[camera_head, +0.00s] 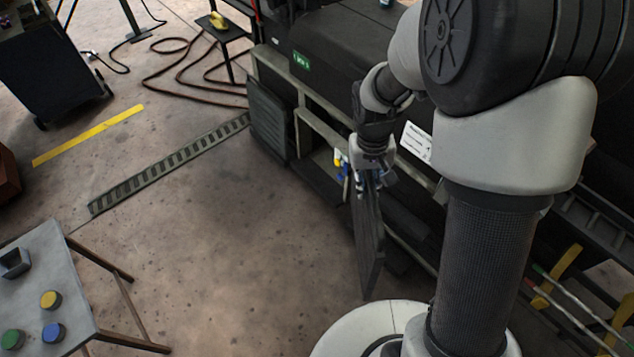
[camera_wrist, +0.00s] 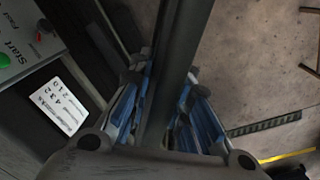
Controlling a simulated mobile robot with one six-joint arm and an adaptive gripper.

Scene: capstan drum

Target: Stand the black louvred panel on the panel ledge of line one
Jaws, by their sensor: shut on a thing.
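My gripper (camera_head: 368,180) is shut on a black louvred panel (camera_head: 368,245), which hangs edge-on and upright below it, above the floor beside the machine. In the wrist view the panel (camera_wrist: 174,65) runs as a dark strip between the blue-padded fingers. A long black machine (camera_head: 345,45) stands behind the gripper, with an open frame and pale rails (camera_head: 325,128) along its lower front. A second dark louvred panel (camera_head: 268,118) stands upright at the machine's left end. I cannot tell which edge is line one's panel ledge.
A grey table (camera_head: 85,285) with coloured buttons stands at lower left. A floor grate (camera_head: 170,163), yellow stripe (camera_head: 88,135) and brown hose (camera_head: 180,65) lie on the floor. The middle floor is clear. The wrist view shows a green Start button (camera_wrist: 4,61) and a white label (camera_wrist: 60,106).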

